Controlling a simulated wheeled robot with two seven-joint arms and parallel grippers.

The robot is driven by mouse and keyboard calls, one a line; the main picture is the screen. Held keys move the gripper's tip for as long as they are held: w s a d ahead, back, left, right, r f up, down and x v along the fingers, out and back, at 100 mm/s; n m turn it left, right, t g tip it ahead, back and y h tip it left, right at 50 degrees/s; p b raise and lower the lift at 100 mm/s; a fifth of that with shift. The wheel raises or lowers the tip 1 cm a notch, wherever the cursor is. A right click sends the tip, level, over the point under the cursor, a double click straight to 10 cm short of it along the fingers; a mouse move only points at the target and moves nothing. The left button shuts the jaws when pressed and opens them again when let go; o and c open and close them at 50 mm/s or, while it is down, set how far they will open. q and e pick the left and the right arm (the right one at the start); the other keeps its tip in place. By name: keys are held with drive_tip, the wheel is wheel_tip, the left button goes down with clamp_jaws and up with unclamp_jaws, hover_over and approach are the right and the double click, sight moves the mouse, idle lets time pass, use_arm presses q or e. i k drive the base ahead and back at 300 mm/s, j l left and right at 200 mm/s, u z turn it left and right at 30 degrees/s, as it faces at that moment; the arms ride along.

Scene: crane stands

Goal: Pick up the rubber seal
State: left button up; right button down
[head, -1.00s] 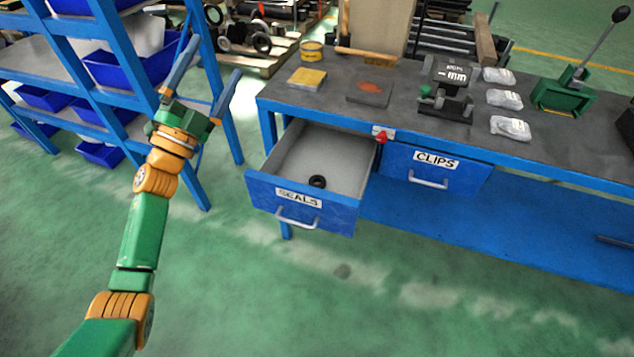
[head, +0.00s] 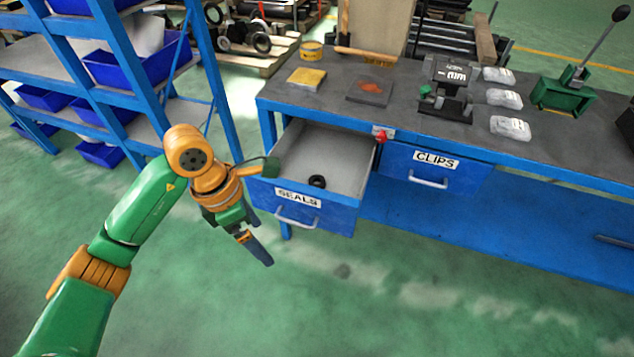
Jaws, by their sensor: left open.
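The rubber seal (head: 317,181) is a small black ring lying in the open drawer labelled SEALS (head: 335,216), near the inside of its front panel. My left gripper (head: 270,213) is open and empty at the left front corner of this drawer. One finger is by the drawer's left edge and the other points down in front of it. The gripper is left of the seal and apart from it. My right gripper is not in view.
The drawer hangs under a blue workbench (head: 560,160), beside a shut drawer labelled CLIPS (head: 432,172). A red knob (head: 381,136) sits at the bench edge. A blue shelf rack (head: 222,100) with bins stands at the left. The floor in front is clear.

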sight(314, 177)
drive_tip(key=i+l, duration=0.25)
drive_tip(key=i, duration=0.2)
drive_tip(key=i+l, duration=0.25)
drive_tip(key=i, duration=0.25)
